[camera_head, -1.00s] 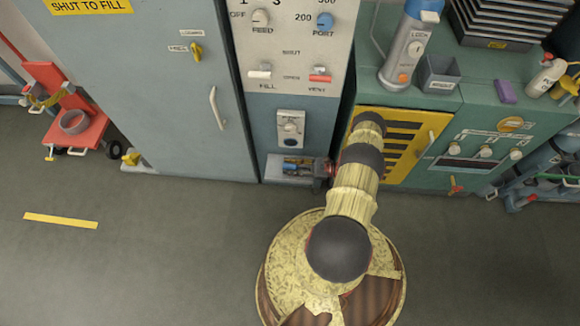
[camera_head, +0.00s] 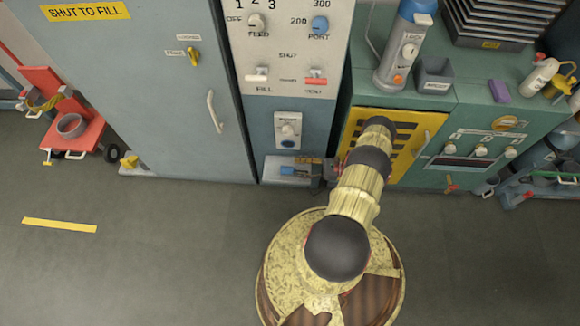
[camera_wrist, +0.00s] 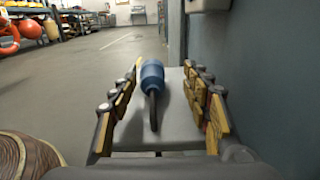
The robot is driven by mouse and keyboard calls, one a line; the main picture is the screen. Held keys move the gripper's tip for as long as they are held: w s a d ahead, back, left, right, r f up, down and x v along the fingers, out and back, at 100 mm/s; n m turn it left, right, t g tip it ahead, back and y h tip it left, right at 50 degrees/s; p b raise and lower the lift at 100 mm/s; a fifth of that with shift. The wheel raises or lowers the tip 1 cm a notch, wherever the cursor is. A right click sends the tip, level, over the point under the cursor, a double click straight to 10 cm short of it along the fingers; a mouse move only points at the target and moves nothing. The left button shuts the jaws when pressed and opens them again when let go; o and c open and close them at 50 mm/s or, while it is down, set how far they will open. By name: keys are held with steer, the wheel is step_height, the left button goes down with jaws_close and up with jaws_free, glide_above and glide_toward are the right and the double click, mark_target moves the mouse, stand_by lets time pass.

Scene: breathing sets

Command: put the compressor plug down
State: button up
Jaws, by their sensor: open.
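The compressor plug is a blue cylinder (camera_wrist: 152,75) with a dark cable bending down from it. In the wrist view it lies on a grey shelf (camera_wrist: 176,115), between my gripper's two fingers. My gripper (camera_wrist: 168,80) is open, with a finger on each side and visible gaps to the plug. In the head view the plug (camera_head: 289,170) is a small blue shape on the low shelf under the control panel, and my gripper (camera_head: 312,168) reaches in from the right, partly hidden by my arm.
The grey-white control panel (camera_head: 284,60) with valves and knobs rises above the shelf. A tall blue-grey cabinet (camera_head: 160,90) stands left, a green cabinet with a yellow grille (camera_head: 425,130) right. The floor (camera_head: 150,260) in front is clear. A red cart (camera_head: 78,130) stands far left.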

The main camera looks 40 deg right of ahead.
steer(key=v, duration=0.6)
steer(key=shift+s+d+p, duration=0.2)
steer(key=shift+s+p, duration=0.05)
steer(key=shift+p, duration=0.05)
